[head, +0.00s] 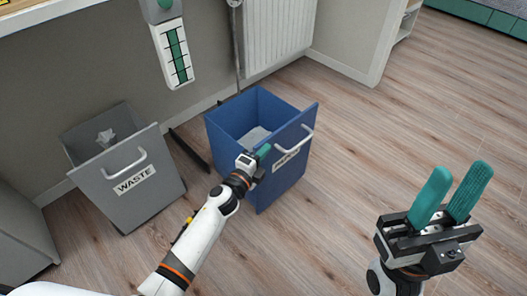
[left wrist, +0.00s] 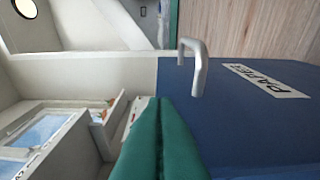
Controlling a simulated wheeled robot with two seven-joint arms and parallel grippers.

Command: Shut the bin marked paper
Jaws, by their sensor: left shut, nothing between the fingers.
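The blue bin (head: 283,178) marked paper is pulled out, its open top showing something pale inside. Its front has a white handle (head: 296,142) and a label partly hidden by my left gripper. In the left wrist view the blue front (left wrist: 235,115), the handle (left wrist: 194,68) and the PAPER label (left wrist: 266,81) show. My left gripper (head: 264,151) is shut and empty, close to the bin's front below the handle; I cannot tell whether it touches. Its green fingers show in the left wrist view (left wrist: 158,140). My right gripper (head: 450,192) is open and empty over the floor at the right.
A grey bin (head: 150,203) marked WASTE stands pulled out at the left, with crumpled paper in it. A dark rail (head: 190,151) lies between the bins. A radiator (head: 277,35) is on the wall behind. The wooden floor (head: 365,150) at the right is clear.

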